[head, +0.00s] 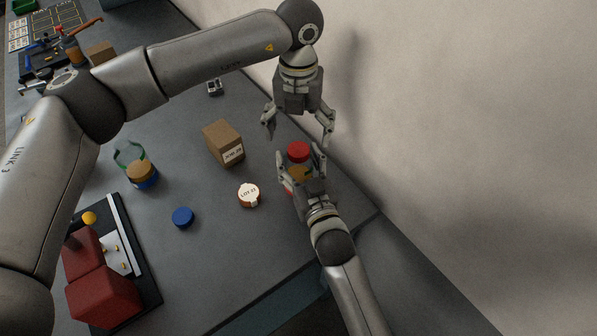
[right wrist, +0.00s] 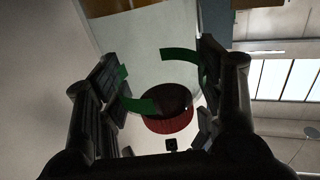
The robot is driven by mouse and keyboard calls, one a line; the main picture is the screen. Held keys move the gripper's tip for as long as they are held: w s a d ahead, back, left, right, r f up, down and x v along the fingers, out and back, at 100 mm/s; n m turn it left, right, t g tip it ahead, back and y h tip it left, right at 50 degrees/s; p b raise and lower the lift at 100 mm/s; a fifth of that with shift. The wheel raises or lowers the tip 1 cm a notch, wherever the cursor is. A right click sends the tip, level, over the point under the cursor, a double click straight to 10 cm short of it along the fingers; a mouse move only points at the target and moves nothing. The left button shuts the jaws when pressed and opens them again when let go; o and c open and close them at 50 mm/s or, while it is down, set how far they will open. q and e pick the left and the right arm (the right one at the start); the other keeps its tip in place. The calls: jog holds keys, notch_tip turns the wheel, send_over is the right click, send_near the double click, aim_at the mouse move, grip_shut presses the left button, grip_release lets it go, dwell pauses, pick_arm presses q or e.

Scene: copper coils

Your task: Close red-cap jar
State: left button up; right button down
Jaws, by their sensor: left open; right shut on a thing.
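My left gripper (head: 298,135) is open and points down above a red cap (head: 298,151) in the head view. My right gripper (head: 299,160) comes in from below and is shut on the red-cap jar (head: 301,173). The jar has orange-brown contents and a bit of red low on its left side. The red cap shows at the jar's top; I cannot tell whether it is seated or turned tight. In the dark right wrist view, a round red part (right wrist: 168,122) and green strips show between my right fingers (right wrist: 160,85).
On the grey table (head: 215,265) stand a cardboard box (head: 223,142), a small white-labelled round container (head: 249,195), a blue cap (head: 183,217), a jar with a blue band (head: 144,176) and a green-ringed clear item (head: 128,153). A red block-like object (head: 100,290) sits lower left. A wall bounds the right.

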pick_arm(q)
notch_tip(320, 180, up, 12)
dwell(0.4)
pick_arm(e)
jog(key=shift+c, duration=1.5)
grip_release()
jog(key=shift+s, duration=0.1)
jog(key=v, duration=1.1)
jog(key=shift+s+d, duration=0.2)
jog(key=shift+s, duration=0.15)
